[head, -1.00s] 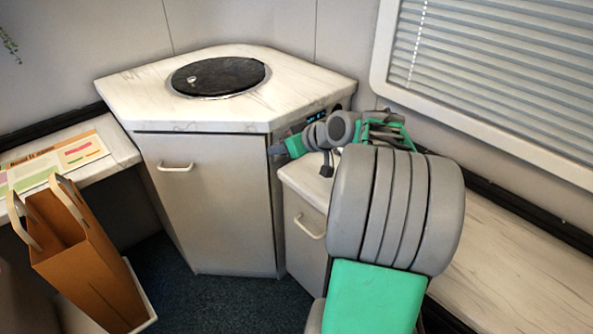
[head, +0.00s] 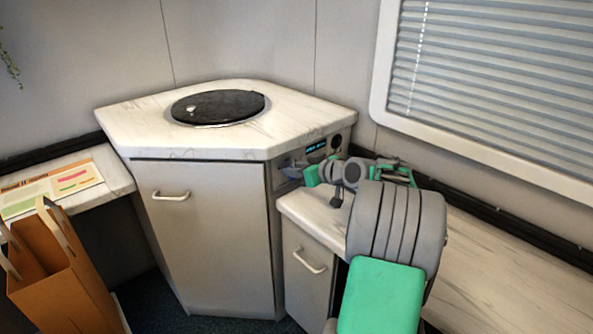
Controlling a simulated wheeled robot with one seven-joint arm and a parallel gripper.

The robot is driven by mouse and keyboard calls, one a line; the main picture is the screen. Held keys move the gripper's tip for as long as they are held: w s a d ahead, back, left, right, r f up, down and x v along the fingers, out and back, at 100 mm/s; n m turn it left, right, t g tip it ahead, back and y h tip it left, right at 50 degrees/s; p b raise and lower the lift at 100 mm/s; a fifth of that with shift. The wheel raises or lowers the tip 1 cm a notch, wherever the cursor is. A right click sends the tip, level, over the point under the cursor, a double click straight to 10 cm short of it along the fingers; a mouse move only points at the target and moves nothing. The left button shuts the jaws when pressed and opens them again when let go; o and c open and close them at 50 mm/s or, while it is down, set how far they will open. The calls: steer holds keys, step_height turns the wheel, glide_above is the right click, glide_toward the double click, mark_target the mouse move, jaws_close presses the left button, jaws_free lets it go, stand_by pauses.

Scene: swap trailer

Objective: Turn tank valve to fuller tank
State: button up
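My gripper (head: 312,173) is at the right-hand side face of the corner cabinet, just below a small panel. My own arm links cover part of that area. The panel has a lit blue display (head: 316,147) and a round black knob or port (head: 336,141). Grey fittings (head: 290,168) show on the same face, left of the gripper; I cannot tell whether one is the tank valve or whether the gripper touches them. The fingers are too small and overlapped to tell whether they are open. No tanks are clearly visible.
The corner cabinet (head: 205,230) has a marble-look top with a round black lid (head: 218,106). A lower counter (head: 318,218) adjoins it at right, under a blind-covered window (head: 490,85). An orange-brown bag (head: 60,285) and a paper sheet (head: 50,190) are at left.

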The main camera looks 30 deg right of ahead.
jaws_close()
steer(key=shift+d+r+p, duration=0.1)
steer(key=shift+p, duration=0.4)
steer(key=m+p, duration=0.1)
steer(key=m+y+p, duration=0.1)
steer(key=p, duration=0.1)
steer(key=shift+d+r, duration=0.1)
steer(key=shift+d, duration=0.15)
steer(key=m+p, duration=0.1)
steer(key=y+p, duration=0.1)
steer(key=p, duration=0.1)
steer(key=m+y+p, duration=0.1)
steer(key=shift+w+d+f+m, duration=0.1)
steer(key=shift+d+f+m, duration=0.2)
steer(key=shift+d, duration=0.1)
steer(key=shift+d+f+m+y+p, duration=0.15)
steer(key=shift+f+m+y+p, duration=0.05)
steer(key=shift+m+y+p, duration=0.45)
steer(key=shift+d+f+m+y+p, duration=0.1)
steer(key=shift+f+m+y+p, duration=0.1)
steer(key=shift+m+y+p, duration=0.4)
steer(key=shift+m, duration=0.35)
steer(key=shift+o, duration=0.3)
jaws_free()
